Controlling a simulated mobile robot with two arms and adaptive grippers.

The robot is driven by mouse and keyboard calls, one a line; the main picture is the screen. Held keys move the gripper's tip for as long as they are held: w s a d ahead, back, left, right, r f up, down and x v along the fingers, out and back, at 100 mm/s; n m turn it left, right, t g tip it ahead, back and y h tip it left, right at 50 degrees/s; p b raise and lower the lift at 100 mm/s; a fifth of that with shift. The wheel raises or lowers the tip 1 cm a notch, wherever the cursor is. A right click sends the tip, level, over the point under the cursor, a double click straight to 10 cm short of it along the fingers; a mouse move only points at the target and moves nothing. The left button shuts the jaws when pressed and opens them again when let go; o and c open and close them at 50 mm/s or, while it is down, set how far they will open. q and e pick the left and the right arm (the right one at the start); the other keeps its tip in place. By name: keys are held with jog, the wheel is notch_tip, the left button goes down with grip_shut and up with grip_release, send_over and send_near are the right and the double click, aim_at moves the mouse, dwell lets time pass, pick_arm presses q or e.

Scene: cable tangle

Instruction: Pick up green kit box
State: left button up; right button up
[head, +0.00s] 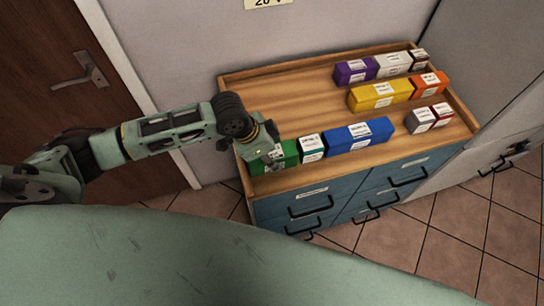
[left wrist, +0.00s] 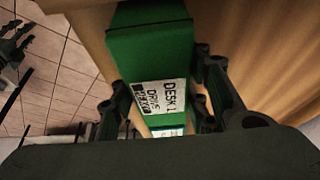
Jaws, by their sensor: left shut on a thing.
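The green kit box (head: 285,157) lies at the front left of the wooden cabinet top, partly hidden by my left gripper (head: 266,152). In the left wrist view the green kit box (left wrist: 152,55) has a white label reading "DESK 1" and a printed code. The fingers of my left gripper (left wrist: 160,103) are on both sides of it, shut on it. I cannot tell whether the box is clear of the wood. Dark finger-like parts at the upper left of the left wrist view may be my right gripper (left wrist: 14,46); their opening is unclear.
Yellow (head: 380,95), purple (head: 354,72) and several other boxes lie further back. The cabinet top (head: 285,95) is bare at the back left; its raised rim (head: 290,67) runs behind.

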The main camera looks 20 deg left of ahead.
pick_arm(q)
grip_shut()
jog(key=shift+r, duration=0.1)
jog(key=shift+w, duration=0.1)
